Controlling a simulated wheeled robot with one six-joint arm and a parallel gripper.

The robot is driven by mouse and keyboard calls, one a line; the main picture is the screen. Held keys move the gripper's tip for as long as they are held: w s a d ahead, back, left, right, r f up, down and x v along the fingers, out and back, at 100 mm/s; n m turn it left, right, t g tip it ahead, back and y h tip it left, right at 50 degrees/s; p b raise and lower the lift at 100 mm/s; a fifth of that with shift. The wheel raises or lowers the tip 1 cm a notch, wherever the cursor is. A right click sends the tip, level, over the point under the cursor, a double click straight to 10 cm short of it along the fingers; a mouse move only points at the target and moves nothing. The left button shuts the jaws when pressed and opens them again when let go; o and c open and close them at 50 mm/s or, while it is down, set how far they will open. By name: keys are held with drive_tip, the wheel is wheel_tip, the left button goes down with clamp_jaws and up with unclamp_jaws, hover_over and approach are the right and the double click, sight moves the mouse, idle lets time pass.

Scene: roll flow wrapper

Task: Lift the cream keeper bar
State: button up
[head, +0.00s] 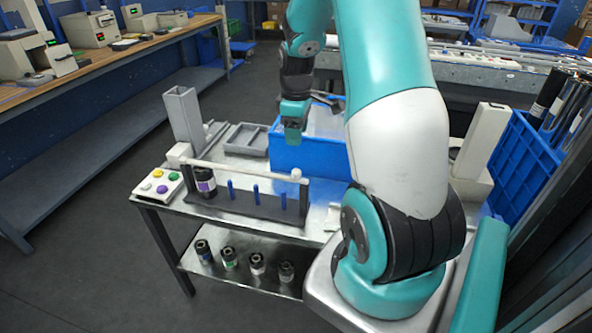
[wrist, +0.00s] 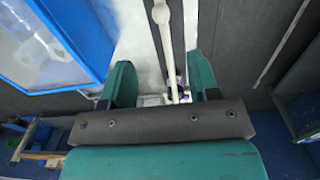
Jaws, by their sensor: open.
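The cream keeper bar (head: 245,170) lies nearly level above a dark rack (head: 245,204) on the metal table. Its left end meets a cream block (head: 179,155), and its right end has a round knob over the rack's end post. My gripper (head: 293,138) is open and empty, behind and above the bar's right end, in front of the blue crate. In the wrist view, the bar (wrist: 168,50) runs lengthwise between my two teal fingertips (wrist: 158,72), with its knob at the top; it looks to be beyond the fingers, not touching them.
A dark roll (head: 203,183) and several blue pegs (head: 256,193) stand on the rack under the bar. A button box (head: 158,186) is at left. A grey tray (head: 246,139) and a blue crate (head: 300,158) stand behind. Several rolls (head: 257,264) are on the lower shelf.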

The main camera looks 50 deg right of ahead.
sight(296, 170)
wheel_tip(296, 170, down, 13)
drive_tip(key=shift+r+p, duration=0.1)
drive_tip(key=shift+p, duration=0.4)
drive_tip(key=shift+r, duration=0.1)
clamp_jaws()
